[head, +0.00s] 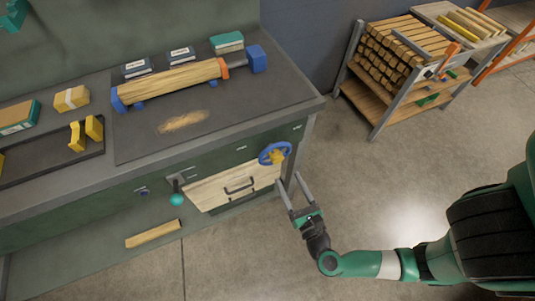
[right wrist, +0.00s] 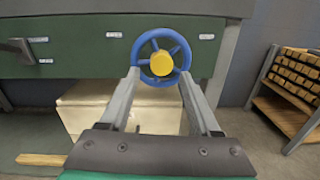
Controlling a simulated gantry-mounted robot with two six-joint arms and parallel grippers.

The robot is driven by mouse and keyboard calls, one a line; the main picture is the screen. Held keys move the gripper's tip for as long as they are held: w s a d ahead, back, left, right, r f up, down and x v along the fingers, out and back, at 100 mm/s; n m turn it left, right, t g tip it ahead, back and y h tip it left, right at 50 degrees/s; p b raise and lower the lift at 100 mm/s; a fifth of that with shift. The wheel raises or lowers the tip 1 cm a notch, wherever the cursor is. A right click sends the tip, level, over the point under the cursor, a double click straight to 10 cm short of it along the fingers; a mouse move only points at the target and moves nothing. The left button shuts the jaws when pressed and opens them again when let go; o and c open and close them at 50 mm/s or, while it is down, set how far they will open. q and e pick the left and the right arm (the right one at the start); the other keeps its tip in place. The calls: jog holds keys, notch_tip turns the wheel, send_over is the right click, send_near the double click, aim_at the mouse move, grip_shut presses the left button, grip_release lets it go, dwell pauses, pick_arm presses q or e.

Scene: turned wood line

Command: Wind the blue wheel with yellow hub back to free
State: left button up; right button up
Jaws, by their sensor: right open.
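The blue wheel (head: 263,154) with its yellow hub (head: 277,156) is mounted on the front of the green bench, near its right end. In the right wrist view the wheel (right wrist: 145,48) faces me, with the yellow hub (right wrist: 161,64) at its centre and several blue spokes. My right gripper (head: 288,183) is open and empty in front of and just below the wheel. In the right wrist view its two fingers (right wrist: 158,78) point at the wheel, their tips near the lower rim on either side of the hub. I cannot tell whether they touch it. My left gripper is not in view.
A lever with a teal knob (head: 177,200) hangs further left. On the bench top (head: 290,92) a wooden cylinder (head: 170,81) lies in a blue-ended holder. A wood rack (head: 375,100) stands back right; floor between is clear.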

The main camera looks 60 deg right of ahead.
aim_at(279, 160)
jog(key=shift+n+y, duration=0.3)
jog(key=shift+n, duration=0.3)
jog(key=x, duration=0.3)
jog(key=b+x, duration=0.1)
jog(key=x, duration=0.6)
jog(key=shift+w+d+f, duration=0.1)
jog(key=shift+d+f, duration=0.3)
jog(key=shift+d, duration=0.05)
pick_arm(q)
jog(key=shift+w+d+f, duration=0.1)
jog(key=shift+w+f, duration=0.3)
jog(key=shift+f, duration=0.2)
pick_arm(e)
grip_shut()
